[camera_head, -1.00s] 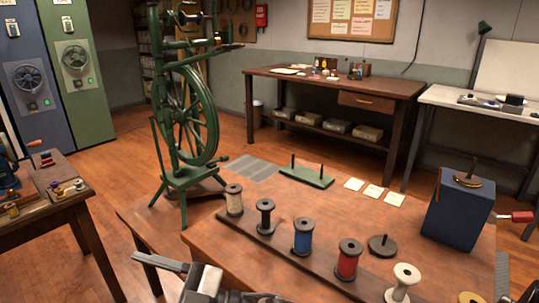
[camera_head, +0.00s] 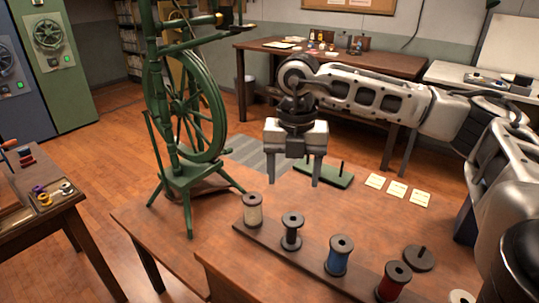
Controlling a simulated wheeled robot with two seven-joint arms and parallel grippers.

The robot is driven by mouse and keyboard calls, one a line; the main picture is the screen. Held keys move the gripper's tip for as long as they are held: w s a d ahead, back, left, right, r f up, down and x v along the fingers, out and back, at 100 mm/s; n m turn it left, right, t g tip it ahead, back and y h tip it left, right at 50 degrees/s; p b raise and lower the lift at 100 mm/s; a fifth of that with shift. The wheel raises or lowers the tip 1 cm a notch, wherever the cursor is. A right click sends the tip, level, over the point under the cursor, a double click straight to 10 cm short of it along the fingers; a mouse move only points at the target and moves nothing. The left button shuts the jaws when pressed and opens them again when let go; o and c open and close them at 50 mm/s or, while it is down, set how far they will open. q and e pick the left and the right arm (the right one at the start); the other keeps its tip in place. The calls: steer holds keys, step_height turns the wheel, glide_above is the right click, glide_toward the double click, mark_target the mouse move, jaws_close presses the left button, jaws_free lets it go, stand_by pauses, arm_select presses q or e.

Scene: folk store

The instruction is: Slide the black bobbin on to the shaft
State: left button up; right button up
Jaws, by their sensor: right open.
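The black bobbin (camera_head: 292,233) stands upright on a long dark wooden rack (camera_head: 270,248) on the near table, between a cream-wound bobbin (camera_head: 252,210) and a blue-wound bobbin (camera_head: 339,256). My right gripper (camera_head: 294,175) points down, open and empty, its fingers wide apart. In the picture it is just above the black bobbin and apart from it; its exact height is hard to tell. The green spinning wheel (camera_head: 215,115) stands at the left, its top cut off by the picture's edge. I cannot tell which rod on it is the shaft. My left gripper is out of view.
A red-wound bobbin (camera_head: 393,282) and a black disc with a peg (camera_head: 419,257) are at the right. The table's front left is clear.

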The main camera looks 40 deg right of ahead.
mark_target(294, 214)
steer(key=f+b, duration=0.2)
steer(key=f, duration=0.1)
steer(key=f+b, duration=0.2)
steer(key=s+f+b, duration=0.1)
steer(key=f+b, duration=0.2)
steer(key=shift+f, duration=0.35)
steer(key=shift+f+b, duration=0.55)
steer(key=shift+f, duration=0.25)
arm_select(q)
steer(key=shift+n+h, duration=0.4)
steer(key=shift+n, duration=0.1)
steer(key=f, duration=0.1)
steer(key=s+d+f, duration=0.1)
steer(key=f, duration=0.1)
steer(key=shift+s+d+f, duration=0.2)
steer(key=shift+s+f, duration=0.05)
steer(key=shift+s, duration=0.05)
arm_select(e)
steer(key=shift+f, duration=0.1)
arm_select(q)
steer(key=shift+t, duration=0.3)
arm_select(e)
steer(key=shift+c, duration=0.3)
steer(key=c, duration=0.6)
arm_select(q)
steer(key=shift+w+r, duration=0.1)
